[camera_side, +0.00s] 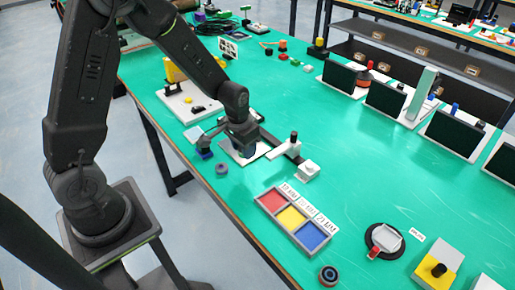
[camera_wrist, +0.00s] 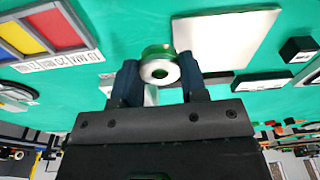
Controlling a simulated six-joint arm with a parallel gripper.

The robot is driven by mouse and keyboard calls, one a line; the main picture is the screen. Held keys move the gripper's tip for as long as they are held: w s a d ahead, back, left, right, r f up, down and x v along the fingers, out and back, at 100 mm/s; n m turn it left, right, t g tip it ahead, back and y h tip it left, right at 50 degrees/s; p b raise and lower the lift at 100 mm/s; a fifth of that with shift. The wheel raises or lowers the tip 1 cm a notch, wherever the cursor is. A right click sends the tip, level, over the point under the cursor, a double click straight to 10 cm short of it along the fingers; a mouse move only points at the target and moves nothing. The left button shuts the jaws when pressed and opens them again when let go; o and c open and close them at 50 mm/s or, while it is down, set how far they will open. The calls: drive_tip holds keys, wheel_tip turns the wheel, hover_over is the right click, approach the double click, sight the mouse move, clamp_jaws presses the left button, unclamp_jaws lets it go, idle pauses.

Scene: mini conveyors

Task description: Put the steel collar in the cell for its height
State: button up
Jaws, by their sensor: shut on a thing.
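The steel collar (camera_wrist: 159,70) is a short silver ring with a hole, held between the two dark fingers of my gripper (camera_wrist: 158,82) in the wrist view. In the side view my gripper (camera_side: 246,152) hangs over or beside a white plate (camera_side: 234,155), and the collar is hidden there. The cell tray (camera_side: 262,208) lies to the lower right of my gripper, with a red cell (camera_side: 273,200), a yellow cell (camera_side: 292,216) and a blue cell (camera_side: 311,235).
A grey ring (camera_side: 221,169) lies on the table near my gripper. A dark bar with a white block (camera_side: 307,171) and a small post (camera_side: 294,142) stands between my gripper and the tray. A dark round part (camera_side: 328,276) sits near the front edge.

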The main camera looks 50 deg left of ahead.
drive_tip(key=shift+d, duration=0.2)
drive_tip(key=w+a+r, duration=0.2)
drive_tip(key=w+a, duration=0.2)
drive_tip(key=w, duration=0.4)
drive_tip(key=w+a+r, duration=0.2)
drive_tip(key=w+a, duration=0.1)
drive_tip(key=w, duration=0.4)
drive_tip(key=w+d+f, duration=0.2)
drive_tip(key=d, duration=0.1)
drive_tip(key=w+d+f, duration=0.2)
drive_tip(key=d, duration=0.1)
drive_tip(key=w+d+f, duration=0.1)
drive_tip(key=d+f, duration=0.2)
drive_tip(key=d, duration=0.1)
drive_tip(key=shift+w, duration=0.4)
drive_tip(key=shift+f, duration=2)
drive_tip(key=shift+f, duration=0.1)
drive_tip(key=o, duration=1)
